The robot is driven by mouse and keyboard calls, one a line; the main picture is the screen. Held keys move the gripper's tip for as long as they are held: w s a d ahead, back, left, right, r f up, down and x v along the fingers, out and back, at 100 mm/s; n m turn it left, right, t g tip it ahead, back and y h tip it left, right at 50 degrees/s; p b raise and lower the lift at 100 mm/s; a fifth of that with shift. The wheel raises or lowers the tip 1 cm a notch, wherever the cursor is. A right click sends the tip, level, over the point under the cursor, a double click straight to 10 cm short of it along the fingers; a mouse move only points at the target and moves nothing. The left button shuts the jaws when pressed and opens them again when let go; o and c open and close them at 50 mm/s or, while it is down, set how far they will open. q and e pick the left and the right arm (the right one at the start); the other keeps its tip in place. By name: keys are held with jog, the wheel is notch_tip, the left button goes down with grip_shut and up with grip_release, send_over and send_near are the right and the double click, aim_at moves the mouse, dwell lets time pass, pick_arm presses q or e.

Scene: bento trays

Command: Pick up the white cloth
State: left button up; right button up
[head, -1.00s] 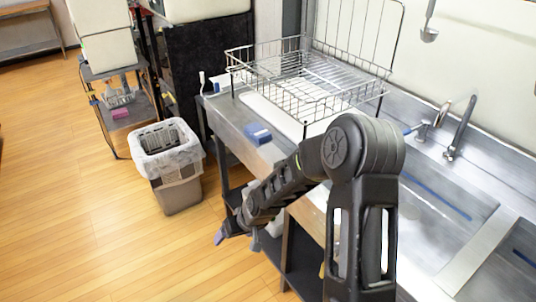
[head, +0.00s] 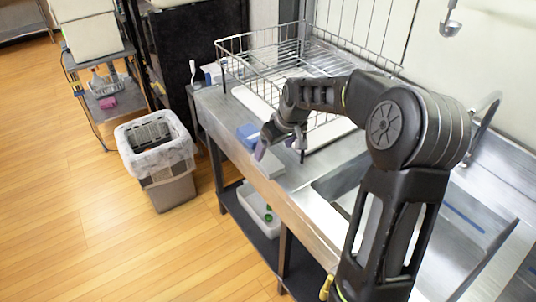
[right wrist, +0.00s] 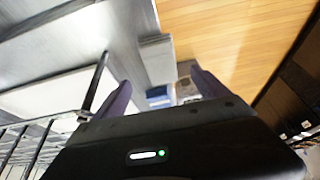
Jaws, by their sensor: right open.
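No cloth can be made out with certainty. A pale grey-white flat piece (head: 266,166) lies at the counter's front edge beside a blue block (head: 246,132). It may be the cloth, but its material is unclear. In the right wrist view, a pale flat piece (right wrist: 157,60) and the blue block (right wrist: 158,97) show ahead of the jaws. My right gripper (head: 281,146) is above the counter near the blue block, fingers pointing down. It also shows in the right wrist view (right wrist: 163,92), open with nothing between its fingers. My left gripper is out of view.
A wire dish rack (head: 236,62) stands on the steel counter (head: 205,103), close behind my right gripper. The sink is at the right. A lined bin (head: 172,187) stands on the floor at the left. A white tub (head: 251,203) sits on the shelf below.

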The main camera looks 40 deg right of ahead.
aim_at(268, 160)
jog(key=shift+x, duration=1.35)
jog(key=p+x, duration=0.2)
jog(key=x, duration=0.2)
jog(key=shift+w+a+f, duration=0.1)
jog(key=shift+w+f, duration=0.05)
jog(key=shift+f, duration=0.1)
jog(key=shift+w+f, duration=0.15)
jog(key=shift+f, duration=0.1)
